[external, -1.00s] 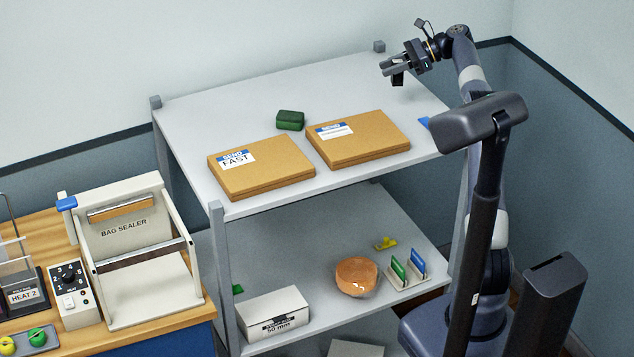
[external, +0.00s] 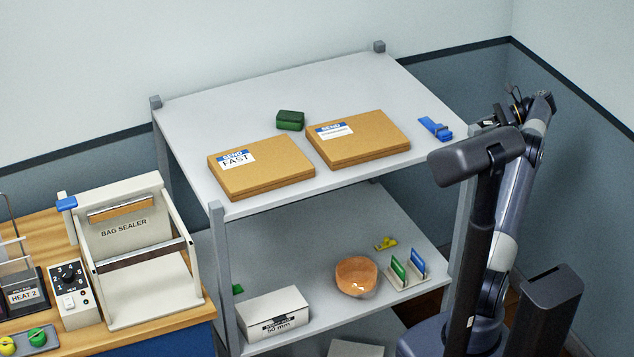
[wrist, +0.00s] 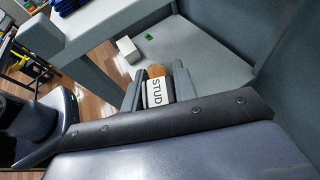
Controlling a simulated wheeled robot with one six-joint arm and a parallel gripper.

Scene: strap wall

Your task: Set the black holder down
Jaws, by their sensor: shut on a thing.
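In the wrist view my gripper (wrist: 158,88) has its two grey fingers on either side of the black holder, and it is shut on it. Of the black holder (wrist: 157,92), mostly a white label reading STUD shows between the fingers; the rest is largely hidden. In the external view my wrist is at the right, beyond the shelf's right edge. The gripper and the holder are hidden there behind my own parts.
The top shelf (external: 340,80) carries two cardboard boxes (external: 262,168), a green block (external: 290,120) and a blue item (external: 435,128) at its right corner. The middle shelf holds an orange bowl (external: 356,277), a white box (external: 272,313) and upright coloured tags (external: 407,266). A post (external: 465,225) borders it.

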